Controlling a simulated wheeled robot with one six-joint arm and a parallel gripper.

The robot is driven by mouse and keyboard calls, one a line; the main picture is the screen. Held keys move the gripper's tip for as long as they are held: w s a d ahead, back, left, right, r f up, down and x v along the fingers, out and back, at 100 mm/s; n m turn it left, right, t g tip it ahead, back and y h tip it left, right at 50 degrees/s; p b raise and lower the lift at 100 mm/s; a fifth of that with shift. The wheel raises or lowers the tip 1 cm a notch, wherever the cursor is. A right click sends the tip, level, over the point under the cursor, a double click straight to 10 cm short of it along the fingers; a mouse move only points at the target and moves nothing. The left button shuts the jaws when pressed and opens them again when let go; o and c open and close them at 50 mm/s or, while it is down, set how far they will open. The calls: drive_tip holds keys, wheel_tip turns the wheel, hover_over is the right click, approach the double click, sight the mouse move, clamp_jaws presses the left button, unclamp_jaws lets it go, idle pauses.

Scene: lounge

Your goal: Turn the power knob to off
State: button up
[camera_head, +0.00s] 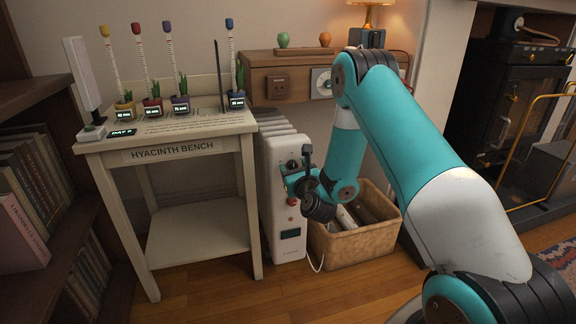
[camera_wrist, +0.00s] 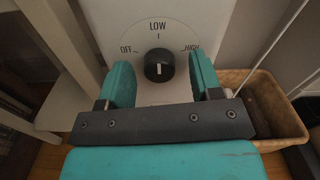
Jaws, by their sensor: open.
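The power knob (camera_wrist: 158,65) is a round black dial with a white pointer line, on the white front panel of a heater (camera_head: 289,247). In the wrist view, the line points up at LOW, between OFF on the left and HIGH on the right. My gripper (camera_wrist: 161,78) is open, with one teal finger on each side of the knob and a gap on both sides. It also shows in front of the heater's upper front in the head view (camera_head: 291,181), where it partly covers the panel.
A white bench (camera_head: 200,150) labelled HYACINTH BENCH, with several potted plants, stands left of the heater. A wicker basket (camera_head: 360,246) stands close on its right. A wooden wall shelf (camera_head: 262,84) is above. Wooden floor lies clear in front.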

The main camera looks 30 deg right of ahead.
drive_tip(key=c, duration=0.9)
drive_tip(key=shift+n, duration=0.4)
drive_tip(key=n, duration=0.2)
drive_tip(key=shift+n, duration=0.3)
drive_tip(key=n, duration=0.3)
drive_tip(key=shift+n, duration=0.4)
drive_tip(key=n+p, duration=0.1)
drive_tip(key=n, duration=0.2)
drive_tip(key=shift+n+p, duration=0.4)
drive_tip(key=shift+n, duration=1.5)
